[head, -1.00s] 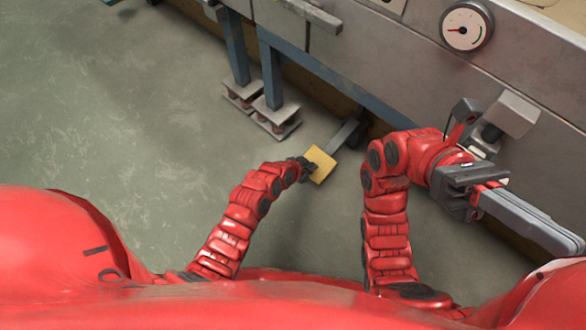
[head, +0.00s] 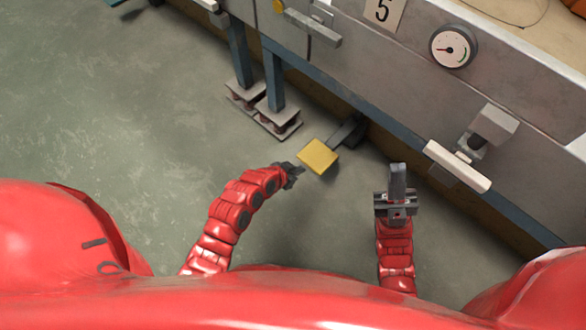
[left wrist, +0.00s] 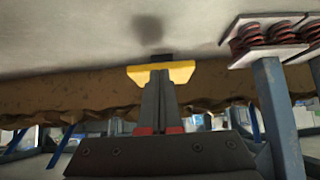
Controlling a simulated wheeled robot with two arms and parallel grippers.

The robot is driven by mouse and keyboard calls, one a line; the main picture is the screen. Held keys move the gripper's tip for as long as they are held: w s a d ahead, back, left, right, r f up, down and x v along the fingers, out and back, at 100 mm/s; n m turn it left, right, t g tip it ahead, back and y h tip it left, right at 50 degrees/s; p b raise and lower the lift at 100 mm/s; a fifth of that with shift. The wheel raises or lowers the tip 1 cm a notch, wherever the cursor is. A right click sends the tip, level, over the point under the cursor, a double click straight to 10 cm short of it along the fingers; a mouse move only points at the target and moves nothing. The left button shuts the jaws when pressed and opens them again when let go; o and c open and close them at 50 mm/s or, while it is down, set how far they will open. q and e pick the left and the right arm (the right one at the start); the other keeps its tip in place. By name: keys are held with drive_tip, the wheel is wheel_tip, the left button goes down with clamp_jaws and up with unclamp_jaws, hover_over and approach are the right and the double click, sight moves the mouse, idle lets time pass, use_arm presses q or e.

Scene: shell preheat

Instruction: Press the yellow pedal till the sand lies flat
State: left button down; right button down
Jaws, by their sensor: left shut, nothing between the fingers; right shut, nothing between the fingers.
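The yellow pedal (head: 318,157) sits low at the foot of the grey machine, on a dark arm that runs under it. My right gripper (head: 397,172) is shut and empty, pointing up in the picture, right of the pedal and clear of the machine. No sand can be made out.
The machine front carries a round gauge (head: 453,47), a bar handle (head: 457,166) and another handle (head: 313,27) at upper left. Blue legs stand on sprung feet (head: 275,118) left of the pedal. Open floor (head: 110,130) lies to the left.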

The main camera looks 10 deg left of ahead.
use_arm(q)
drive_tip(key=v, duration=0.3)
drive_tip(key=shift+s+f+p, duration=0.15)
drive_tip(key=shift+f+p, duration=0.1)
drive_tip(key=shift+p, duration=0.1)
idle(0.5)
